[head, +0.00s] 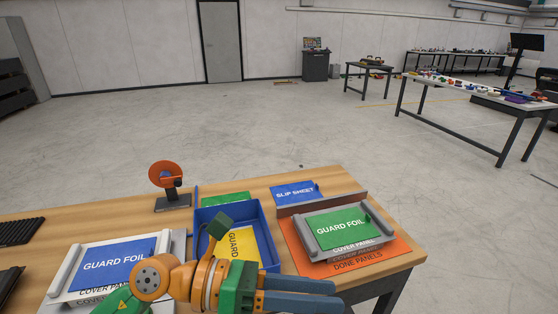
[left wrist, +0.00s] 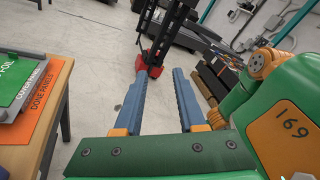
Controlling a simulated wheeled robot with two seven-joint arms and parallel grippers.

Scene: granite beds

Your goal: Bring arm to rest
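My left gripper (head: 337,296) reaches in from the bottom of the head view, its two blue-grey fingers pointing right over the table's front edge. In the left wrist view its fingers (left wrist: 160,78) stand apart with nothing between them, so it is open and empty. The orange and green left arm (head: 190,283) passes in front of the left panel stack and the blue bin. My right gripper is in neither view.
The wooden table (head: 232,185) holds a blue bin (head: 264,222) with a yellow sheet, a green guard foil (head: 342,228) on a panel over an orange mat (head: 400,252), a blue guard foil (head: 112,264), a slip sheet (head: 292,193) and an orange dispenser (head: 165,175). Open floor lies beyond.

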